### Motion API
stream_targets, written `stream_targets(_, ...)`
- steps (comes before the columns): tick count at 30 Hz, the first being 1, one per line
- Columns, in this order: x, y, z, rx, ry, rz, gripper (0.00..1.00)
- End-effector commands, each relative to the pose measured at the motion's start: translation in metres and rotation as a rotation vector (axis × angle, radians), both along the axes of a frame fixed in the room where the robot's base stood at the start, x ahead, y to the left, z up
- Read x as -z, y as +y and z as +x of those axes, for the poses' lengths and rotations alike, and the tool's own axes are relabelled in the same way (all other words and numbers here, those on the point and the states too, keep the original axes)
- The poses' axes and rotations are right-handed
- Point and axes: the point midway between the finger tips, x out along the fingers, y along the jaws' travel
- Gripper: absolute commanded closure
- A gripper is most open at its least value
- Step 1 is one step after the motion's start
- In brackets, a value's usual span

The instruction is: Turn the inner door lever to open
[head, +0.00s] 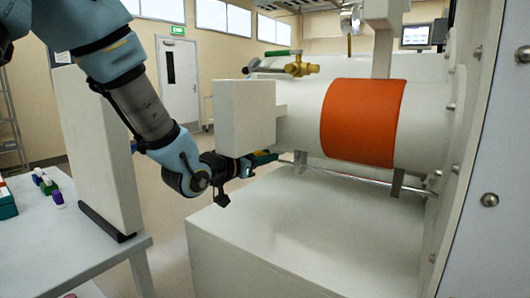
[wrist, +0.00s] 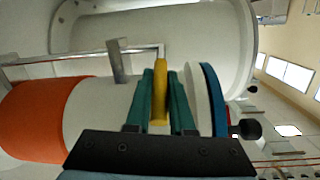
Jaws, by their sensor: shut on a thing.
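My gripper (head: 262,158) reaches in low beside the white cylindrical chamber (head: 300,118), partly behind a white block in the head view. In the wrist view its two teal fingers (wrist: 159,100) are shut on an upright yellow bar, which appears to be the lever (wrist: 160,80). The bar stands between the fingers, with its upper end showing above them. The lever is hidden in the head view. The wrist view also shows a white disc with a blue rim (wrist: 208,98) just right of the fingers. I cannot tell the door's own state.
An orange band (head: 362,122) wraps the chamber. A brass valve with a green handle (head: 298,66) sits above it. The white block (head: 244,118) stands close to my gripper. A metal rod (head: 350,176) runs below the chamber, above a white cabinet (head: 290,230). A table (head: 90,245) is at left.

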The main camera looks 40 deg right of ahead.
Motion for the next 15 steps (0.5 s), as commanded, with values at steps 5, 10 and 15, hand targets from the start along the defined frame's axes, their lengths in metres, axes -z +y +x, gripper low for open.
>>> stream_targets(5, 0.0000, -0.0002, -0.0003, 0.000, 0.004, 0.014, 1.00)
stream_targets(10, 0.0001, -0.0002, -0.0004, 0.001, 0.004, 0.013, 1.00)
stream_targets(15, -0.0001, -0.0002, -0.0003, 0.001, 0.004, 0.013, 0.60)
